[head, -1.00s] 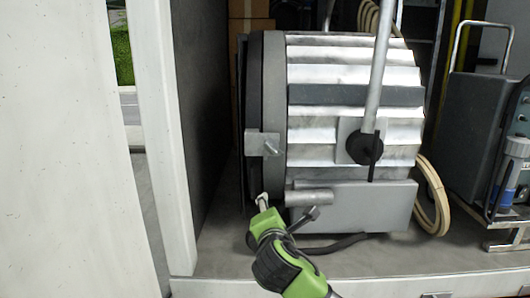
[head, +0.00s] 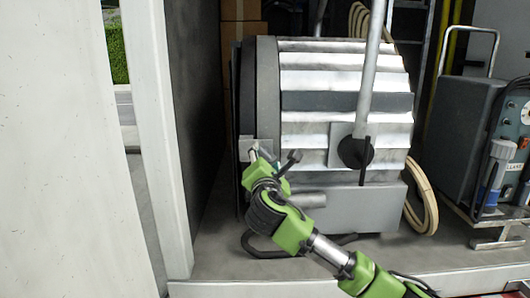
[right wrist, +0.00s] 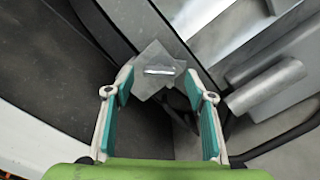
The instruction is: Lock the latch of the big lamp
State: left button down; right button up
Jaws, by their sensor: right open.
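The big lamp (head: 345,103) is a ribbed silver drum with a dark grey front ring, standing on the truck floor. Its latch (head: 246,143) is a small grey plate with a pin on the ring's side, partly hidden by my gripper in the head view. In the right wrist view the latch (right wrist: 158,71) shows as a pale plate with a bright bar. My right gripper (right wrist: 159,76) is open, its teal-padded fingers on either side of the latch; contact cannot be told. The right gripper (head: 254,160) also shows in the head view. My left gripper is not in view.
A white door post (head: 160,130) stands close at the left. A grey power unit (head: 465,130) on a metal frame stands at the right. A coiled cable (head: 424,200) lies behind the lamp. Cardboard boxes (head: 240,35) stand at the back. Bare floor shows in front of the lamp.

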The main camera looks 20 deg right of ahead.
jog(key=shift+x, duration=1.1)
jog(key=c, duration=1.1)
jog(key=shift+m, duration=0.3)
jog(key=m+b, duration=0.1)
jog(key=m, duration=0.3)
jog(key=shift+f, duration=0.15)
jog(key=shift+m+b, duration=0.6)
jog(key=shift+m, duration=1.4)
